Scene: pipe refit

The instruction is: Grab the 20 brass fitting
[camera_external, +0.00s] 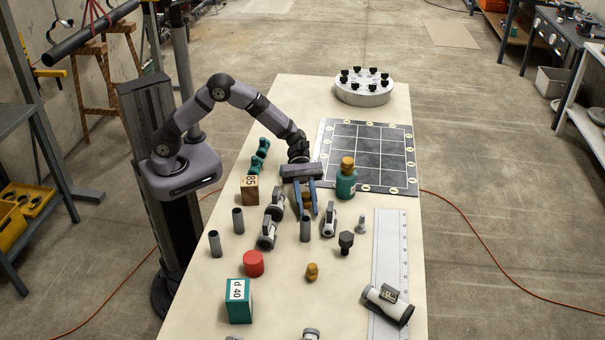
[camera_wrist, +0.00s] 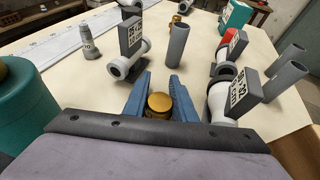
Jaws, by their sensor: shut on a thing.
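A brass fitting (camera_wrist: 159,103) sits between the two blue fingers of my gripper (camera_wrist: 161,80) in the wrist view, its round golden top facing up. The fingers are shut on it. In the external view my gripper (camera_external: 306,213) points down over the middle of the table, with the brass fitting (camera_external: 306,199) partly hidden between the fingers. I cannot tell whether it touches the table. No size mark on it can be read. A second, smaller brass fitting (camera_external: 312,271) stands apart nearer the camera; it also shows in the wrist view (camera_wrist: 180,22).
A teal cylinder with a brass top (camera_external: 346,184) stands close right of my gripper. A grey pipe (camera_external: 306,230), a grey valve (camera_external: 329,221) and coupled grey fittings (camera_external: 269,230) stand close in front. A gridded board (camera_external: 385,160) has free room behind right.

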